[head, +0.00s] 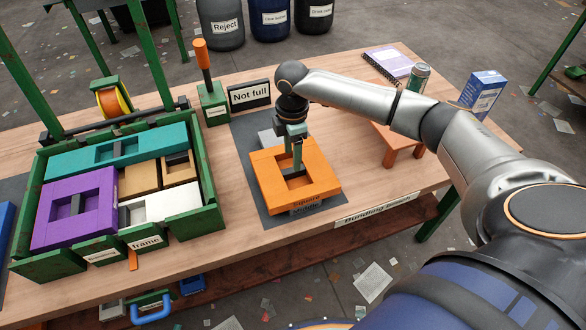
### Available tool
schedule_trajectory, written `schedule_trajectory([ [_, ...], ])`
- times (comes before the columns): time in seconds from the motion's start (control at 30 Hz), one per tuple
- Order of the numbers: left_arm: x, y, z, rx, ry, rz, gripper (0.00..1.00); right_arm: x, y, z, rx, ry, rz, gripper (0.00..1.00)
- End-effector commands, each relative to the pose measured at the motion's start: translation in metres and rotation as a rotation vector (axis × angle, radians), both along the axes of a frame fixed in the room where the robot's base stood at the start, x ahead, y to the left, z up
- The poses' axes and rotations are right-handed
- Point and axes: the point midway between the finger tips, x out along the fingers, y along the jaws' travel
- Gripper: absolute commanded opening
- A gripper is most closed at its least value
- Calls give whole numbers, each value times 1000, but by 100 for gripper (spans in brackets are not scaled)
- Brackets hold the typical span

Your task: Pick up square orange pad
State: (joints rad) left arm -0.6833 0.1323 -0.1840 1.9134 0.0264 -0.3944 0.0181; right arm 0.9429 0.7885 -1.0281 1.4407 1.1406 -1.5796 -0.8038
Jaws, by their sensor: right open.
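The square orange pad (267,189) lies on a dark grey mat (247,150) in the middle of the table, with a dark recess and bar at its centre. A label with "Square" shows on its front edge. My right gripper (297,168) points down over the pad's centre, its fingers at the recess near the bar. The jaws are open. I cannot tell whether the fingers touch the bar. A grey piece (270,137) shows partly behind the pad. My left gripper is not in view.
A green frame (217,215) at left holds purple, teal, tan and white pieces. A "Not full" sign (249,95) and a green stand with an orange handle (203,58) are behind. A small orange stool (391,152), can (418,78), blue box (484,92) and notebook (388,62) are at right.

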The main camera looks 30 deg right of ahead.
Motion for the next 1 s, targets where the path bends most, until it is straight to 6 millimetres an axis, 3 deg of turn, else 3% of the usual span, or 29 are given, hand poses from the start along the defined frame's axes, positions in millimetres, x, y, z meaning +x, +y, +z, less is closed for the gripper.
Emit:
schedule_trajectory([
  [0.3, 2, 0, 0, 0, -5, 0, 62, -6, 7, -44, 0, 3, 1, 62],
  [0.6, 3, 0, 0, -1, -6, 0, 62, -6, 7, -49, 0, 1, 1, 62],
  [1.0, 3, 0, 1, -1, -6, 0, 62, -5, 7, -48, 0, 0, 1, 18],
])
